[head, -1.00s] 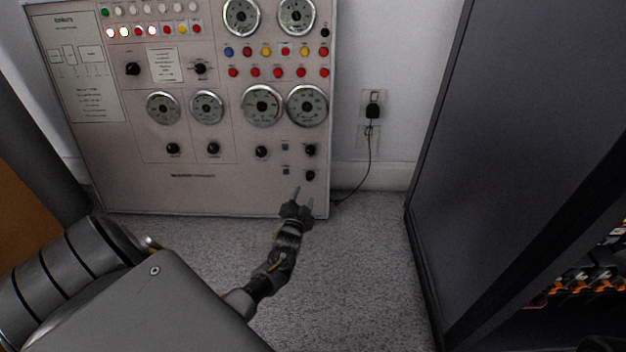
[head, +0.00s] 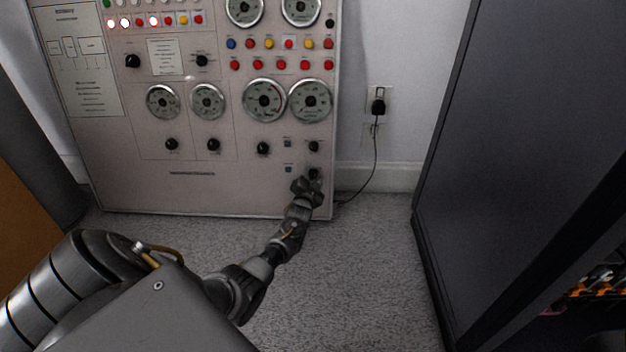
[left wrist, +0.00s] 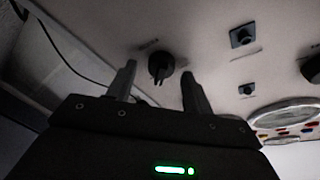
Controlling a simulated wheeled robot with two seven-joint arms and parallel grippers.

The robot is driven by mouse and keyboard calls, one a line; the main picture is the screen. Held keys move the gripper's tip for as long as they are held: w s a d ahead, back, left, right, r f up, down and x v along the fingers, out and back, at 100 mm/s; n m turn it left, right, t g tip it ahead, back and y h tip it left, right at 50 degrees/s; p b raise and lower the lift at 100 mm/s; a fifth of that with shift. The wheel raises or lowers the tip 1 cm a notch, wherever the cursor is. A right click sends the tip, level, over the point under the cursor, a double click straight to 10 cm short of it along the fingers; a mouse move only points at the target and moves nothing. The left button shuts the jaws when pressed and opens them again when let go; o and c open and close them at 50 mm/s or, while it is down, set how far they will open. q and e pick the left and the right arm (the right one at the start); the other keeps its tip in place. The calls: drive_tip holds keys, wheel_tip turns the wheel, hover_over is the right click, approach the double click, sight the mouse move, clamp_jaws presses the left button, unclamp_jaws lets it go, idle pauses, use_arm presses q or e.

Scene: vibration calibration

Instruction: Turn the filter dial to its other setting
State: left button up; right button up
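The control panel (head: 130,190) stands against the wall, with several black dials; their labels are too small to read, so I cannot confirm by name which is the filter dial. My left gripper (head: 307,182) is at the panel's lower right corner, partly covering the lowest right dial (head: 313,173). In the left wrist view this black dial (left wrist: 161,66) lies between the two fingers of my left gripper (left wrist: 159,80). The fingers are open, with a visible gap on each side of the dial. My right gripper is not in view.
Another dial (head: 314,147) sits just above, and two small square switches (head: 288,143) sit to the left. A plugged cable (head: 375,150) hangs on the wall at the right. A dark cabinet (head: 510,150) stands further right. The floor between is clear.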

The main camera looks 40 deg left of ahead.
use_arm(q)
drive_tip(key=c, duration=0.9)
drive_tip(key=shift+c, duration=0.2)
drive_tip(key=shift+n, duration=0.3)
drive_tip(key=n+y, duration=0.2)
drive_tip(key=n, duration=0.3)
drive_tip(key=shift+n, duration=0.3)
drive_tip(key=n+y, duration=0.1)
drive_tip(key=n, duration=0.2)
drive_tip(key=n+g, duration=0.1)
drive_tip(key=n, duration=0.1)
drive_tip(key=shift+n+y+b, duration=0.35)
drive_tip(key=shift+n+y, duration=0.05)
drive_tip(key=n+g, duration=0.1)
drive_tip(key=n, duration=0.2)
drive_tip(key=n+g+y, duration=0.1)
drive_tip(key=n, duration=0.2)
drive_tip(key=shift+n+g+y, duration=0.4)
drive_tip(key=shift+n+g, duration=0.2)
drive_tip(key=shift+n, duration=1.6)
